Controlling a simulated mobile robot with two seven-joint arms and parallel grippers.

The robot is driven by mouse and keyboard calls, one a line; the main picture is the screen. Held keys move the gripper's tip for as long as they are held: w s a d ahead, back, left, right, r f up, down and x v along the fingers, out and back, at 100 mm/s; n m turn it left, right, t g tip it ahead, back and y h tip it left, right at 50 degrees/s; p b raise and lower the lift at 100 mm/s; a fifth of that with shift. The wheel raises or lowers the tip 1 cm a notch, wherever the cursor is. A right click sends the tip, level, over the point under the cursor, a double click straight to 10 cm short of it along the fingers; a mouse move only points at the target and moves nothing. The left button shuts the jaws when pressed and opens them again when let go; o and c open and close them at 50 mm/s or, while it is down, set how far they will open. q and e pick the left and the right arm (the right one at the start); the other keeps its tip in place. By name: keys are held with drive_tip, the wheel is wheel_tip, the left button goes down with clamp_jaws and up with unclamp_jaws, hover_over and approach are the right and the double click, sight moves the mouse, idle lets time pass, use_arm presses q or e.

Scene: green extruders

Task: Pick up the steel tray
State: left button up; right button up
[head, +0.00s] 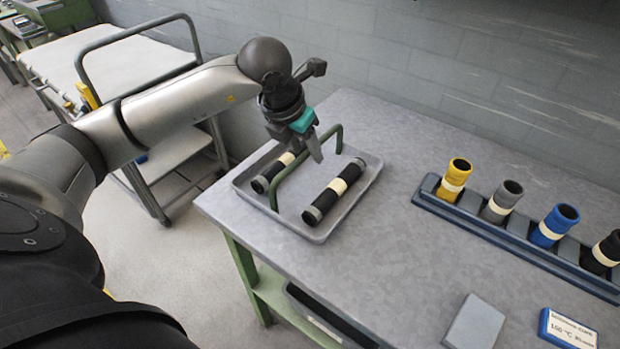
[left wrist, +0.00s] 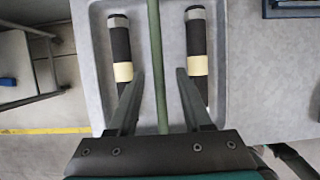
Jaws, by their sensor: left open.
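The steel tray (head: 312,232) is grey and shallow, and it sits on the table's left end in the head view. Two black rollers with cream bands lie in it, the near one (head: 335,193) and the far one, partly hidden (head: 267,180). A green bar handle (head: 291,180) spans the tray between them. My left gripper (head: 317,157) is open just above the handle. In the left wrist view the handle (left wrist: 155,60) runs between its two fingers (left wrist: 160,80), and the tray (left wrist: 90,45) lies below. I cannot tell whether a finger touches the handle. My right gripper is out of view.
A dark blue rack (head: 520,245) with yellow, grey, blue and black cylinders stands at the table's right. A grey block (head: 474,324) and a blue labelled block (head: 568,330) lie near the front. A white-topped cart (head: 90,60) stands left. The tabletop's middle is clear.

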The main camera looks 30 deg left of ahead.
sight(313, 178)
use_arm(q)
drive_tip(key=shift+w+f, duration=0.3)
drive_tip(key=shift+f, duration=0.15)
drive_tip(key=x, duration=0.3)
drive_tip(key=shift+w+f+b, duration=0.1)
drive_tip(key=shift+w+b, duration=0.25)
drive_tip(key=shift+b, duration=0.05)
drive_tip(key=shift+w+f, duration=0.2)
drive_tip(key=shift+f, duration=0.25)
drive_tip(key=c, duration=0.7)
clamp_jaws()
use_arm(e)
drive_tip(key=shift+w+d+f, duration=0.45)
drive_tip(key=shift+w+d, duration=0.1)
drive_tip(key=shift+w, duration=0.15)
